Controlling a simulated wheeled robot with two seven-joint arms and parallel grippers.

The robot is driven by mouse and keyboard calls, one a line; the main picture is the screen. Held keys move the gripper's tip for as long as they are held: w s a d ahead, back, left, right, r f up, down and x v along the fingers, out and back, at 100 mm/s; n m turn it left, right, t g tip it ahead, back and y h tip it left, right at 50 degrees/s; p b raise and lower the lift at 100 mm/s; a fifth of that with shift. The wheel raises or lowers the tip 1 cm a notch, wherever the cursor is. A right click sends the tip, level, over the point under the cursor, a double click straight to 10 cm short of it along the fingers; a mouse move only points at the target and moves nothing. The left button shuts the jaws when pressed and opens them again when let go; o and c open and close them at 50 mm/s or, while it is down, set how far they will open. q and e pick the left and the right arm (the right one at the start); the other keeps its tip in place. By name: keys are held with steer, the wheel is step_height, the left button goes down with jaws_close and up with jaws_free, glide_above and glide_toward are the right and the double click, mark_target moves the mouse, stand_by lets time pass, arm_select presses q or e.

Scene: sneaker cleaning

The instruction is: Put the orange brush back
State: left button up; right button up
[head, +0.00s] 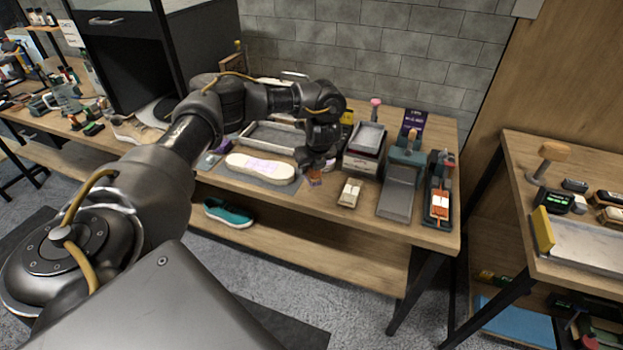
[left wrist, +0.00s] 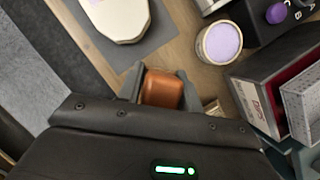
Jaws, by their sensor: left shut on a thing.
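The orange brush (left wrist: 162,90) sits between the two fingers of my left gripper (left wrist: 160,84) in the left wrist view, its brown-orange block facing the camera. In the head view my left gripper (head: 316,164) is over the bench, right of the white sole, and a small orange part of the brush (head: 315,178) shows below it. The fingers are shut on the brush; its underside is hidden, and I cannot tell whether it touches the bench. My right gripper is not in view.
A white sole (head: 262,168) lies on a grey mat left of the gripper. To the right are a pale block (head: 349,193), a box (head: 364,148), a grey tray (head: 397,194) and a dark holder with orange items (head: 439,206). A lilac-topped jar (left wrist: 219,43) stands near the brush.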

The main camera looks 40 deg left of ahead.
arm_select(q)
steer(key=shift+w+f, duration=0.45)
steer(key=shift+w, duration=0.05)
steer(key=shift+w+a+f+b, duration=0.1)
steer(key=shift+f+b, duration=0.25)
steer(key=shift+f, duration=0.05)
step_height(320, 180, down, 3)
steer(key=shift+r, duration=0.15)
steer(key=o, duration=1)
